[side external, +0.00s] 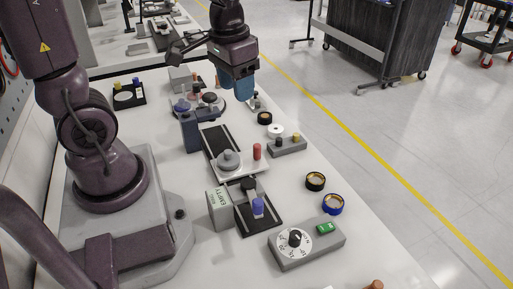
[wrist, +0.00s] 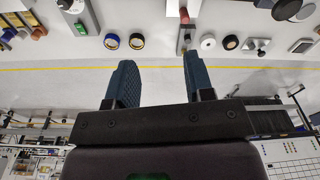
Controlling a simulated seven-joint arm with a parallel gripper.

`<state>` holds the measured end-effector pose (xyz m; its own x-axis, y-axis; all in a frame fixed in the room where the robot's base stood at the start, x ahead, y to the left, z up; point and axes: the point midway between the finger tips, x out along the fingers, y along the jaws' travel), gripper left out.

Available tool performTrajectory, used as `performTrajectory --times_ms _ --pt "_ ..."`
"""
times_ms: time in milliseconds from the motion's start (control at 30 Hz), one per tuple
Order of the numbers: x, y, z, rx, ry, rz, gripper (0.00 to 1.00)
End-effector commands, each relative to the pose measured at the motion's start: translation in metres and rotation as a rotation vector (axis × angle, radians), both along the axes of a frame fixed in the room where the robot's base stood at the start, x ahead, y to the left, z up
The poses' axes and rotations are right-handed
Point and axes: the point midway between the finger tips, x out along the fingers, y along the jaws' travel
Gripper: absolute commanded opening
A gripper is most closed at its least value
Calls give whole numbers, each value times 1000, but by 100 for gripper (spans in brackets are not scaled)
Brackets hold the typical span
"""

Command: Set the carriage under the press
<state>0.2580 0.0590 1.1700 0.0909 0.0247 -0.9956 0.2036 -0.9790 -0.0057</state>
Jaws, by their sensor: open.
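A pale plate (side external: 246,171) carries a grey round knob-topped piece (side external: 228,160) and a red upright handle (side external: 257,151); it sits at the near end of a black track (side external: 217,138). It looks like the carriage, but I cannot be sure. The red handle also shows at the top of the wrist view (wrist: 184,15). I cannot clearly make out which fixture is the press. My gripper (side external: 244,90) is above the far part of the table, beyond the plate and apart from it. In the wrist view its blue fingers (wrist: 159,75) are spread with nothing between them.
A dark blue block (side external: 190,132) is left of the track. The table's right edge borders open floor.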

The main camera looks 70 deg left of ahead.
Motion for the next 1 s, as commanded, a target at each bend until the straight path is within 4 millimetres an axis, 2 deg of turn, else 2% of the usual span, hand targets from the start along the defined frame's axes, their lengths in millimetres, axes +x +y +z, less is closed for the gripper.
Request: performTrajectory --times_ms 33,100,300,433,533,667,767,1000 --pt "9 10 -17 -11 47 23 48" --pt "20 23 -37 -23 89 46 48" --pt "44 52 -89 -49 156 84 48" --pt "58 61 -106 -48 150 80 48" --pt "74 67 -104 -29 96 63 48" --pt "73 66 -116 -28 94 55 48" --pt "73 66 -133 -29 95 56 48" --pt "72 66 -185 -30 97 56 48"
